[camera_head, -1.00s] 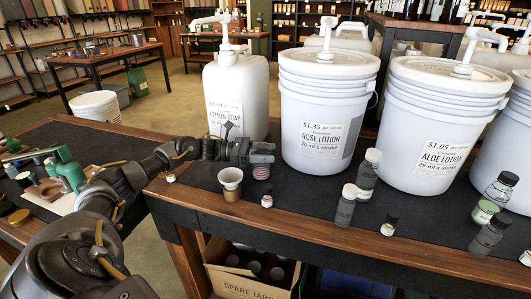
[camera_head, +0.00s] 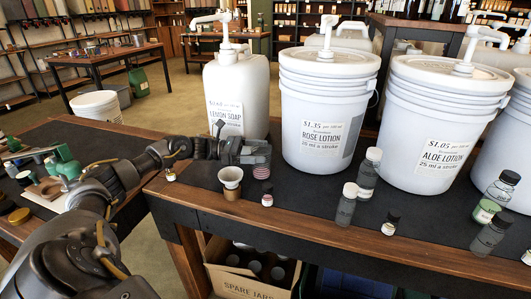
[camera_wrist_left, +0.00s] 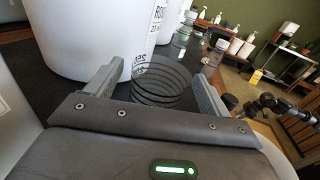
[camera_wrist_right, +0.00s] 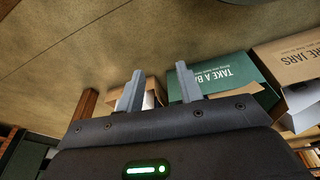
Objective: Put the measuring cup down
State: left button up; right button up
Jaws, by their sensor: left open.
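My left gripper (camera_head: 258,154) is low over the dark mat, in front of the lemon soap jug and rose lotion bucket. Its fingers are open. A see-through, ringed cup, which looks like the measuring cup (camera_wrist_left: 160,86), is between the two spread fingers in the left wrist view. In the head view the cup shows as a small pinkish striped piece (camera_head: 261,172) below the fingers, partly hidden by them. I cannot tell whether a finger touches it. My right gripper (camera_wrist_right: 157,88) is out of the head view; its wrist view shows the fingers apart and empty.
The rose lotion bucket (camera_head: 325,110) and lemon soap jug (camera_head: 236,95) rise behind. Boxes, one green (camera_wrist_right: 220,78), are near the right gripper.

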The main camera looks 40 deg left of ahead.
pick_arm(q)
jog(key=v, duration=0.4)
jog(key=shift+s+a, duration=0.25)
jog(key=shift+a, duration=0.1)
pick_arm(e)
jog(key=shift+v, duration=0.9)
jog(key=shift+w, duration=0.15)
